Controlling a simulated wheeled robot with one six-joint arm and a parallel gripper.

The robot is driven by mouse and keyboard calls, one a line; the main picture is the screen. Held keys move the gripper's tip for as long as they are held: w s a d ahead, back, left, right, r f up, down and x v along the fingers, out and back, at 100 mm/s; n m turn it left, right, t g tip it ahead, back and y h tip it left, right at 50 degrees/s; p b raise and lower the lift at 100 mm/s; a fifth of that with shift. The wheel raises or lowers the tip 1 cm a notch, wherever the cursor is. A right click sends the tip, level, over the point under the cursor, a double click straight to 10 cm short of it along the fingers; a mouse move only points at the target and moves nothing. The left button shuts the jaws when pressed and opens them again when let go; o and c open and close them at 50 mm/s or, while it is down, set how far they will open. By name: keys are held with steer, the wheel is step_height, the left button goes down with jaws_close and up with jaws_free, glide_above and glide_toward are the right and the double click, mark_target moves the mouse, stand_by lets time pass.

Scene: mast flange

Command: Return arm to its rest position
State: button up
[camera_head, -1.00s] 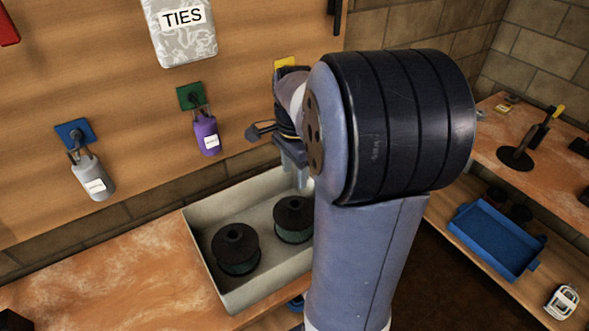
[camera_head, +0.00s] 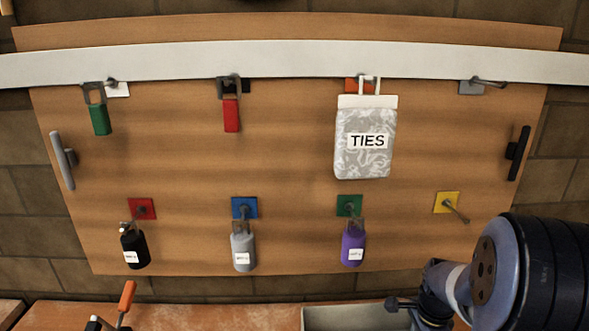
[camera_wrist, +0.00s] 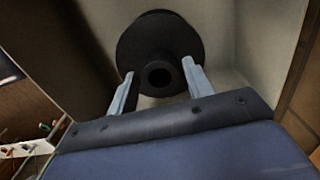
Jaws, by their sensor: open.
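My arm (camera_head: 500,275) shows at the lower right of the head view, in front of the board's lower right corner. Its wrist part hangs over the rim of a pale tray (camera_head: 345,318), and the fingers are below the picture. In the wrist view my gripper (camera_wrist: 158,72) is open, with two pale fingers apart and nothing held between them. A dark spool (camera_wrist: 160,45) lies beyond the fingertips, inside the pale tray (camera_wrist: 255,40). I cannot tell the exact gap between fingers and spool.
A wooden pegboard (camera_head: 290,150) fills the wall. A TIES bag (camera_head: 365,150), a purple padlock (camera_head: 353,245), a grey padlock (camera_head: 243,250) and a black padlock (camera_head: 134,248) hang there. The yellow-plate hook (camera_head: 450,204) is empty, near my arm. An orange-handled tool (camera_head: 127,298) stands at lower left.

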steer(key=shift+f+b, duration=0.3)
steer(key=shift+f, duration=0.65)
steer(key=shift+r, duration=1.75)
steer(key=shift+f, duration=0.1)
